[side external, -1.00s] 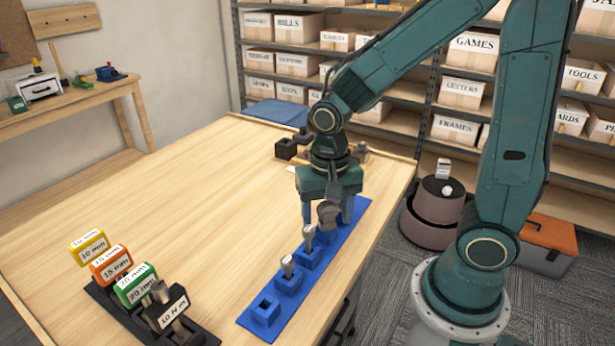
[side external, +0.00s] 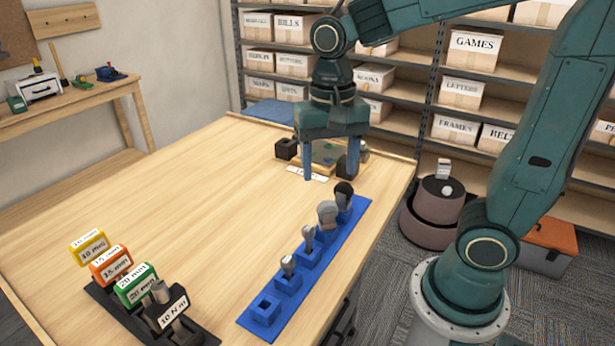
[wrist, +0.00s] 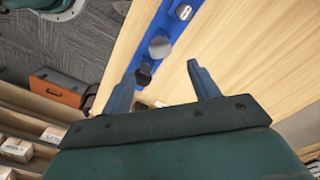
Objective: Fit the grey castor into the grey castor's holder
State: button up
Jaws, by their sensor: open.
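The grey castor (side external: 327,213) stands roughly upright at its holder, a block on the blue rack (side external: 252,318). How deep its stem sits is hidden. In the wrist view the castor (wrist: 160,46) shows as a grey disc over the blue strip. My gripper (side external: 330,177) is open and empty, above and beyond the grey castor and apart from it. It also shows in the wrist view (wrist: 160,70) with its fingers spread.
A black castor (side external: 343,193) stands behind the grey one on the rack. Two smaller metal-topped pieces (side external: 308,237) stand in front. The nearest holder (side external: 265,307) is empty. Labelled coloured blocks (side external: 135,285) stand front left. Dark blocks (side external: 286,149) lie at the back. The table's middle is clear.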

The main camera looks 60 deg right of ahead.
jog(key=shift+r, duration=1.2)
jog(key=shift+s, duration=0.1)
jog(key=s+d+n+t, duration=0.1)
jog(key=s+n+t, duration=0.4)
jog(key=s+n, duration=0.3)
jog(key=shift+s+d+r+n+t, duration=0.15)
jog(key=shift+d+r+n+t, duration=0.2)
jog(key=shift+n, duration=0.15)
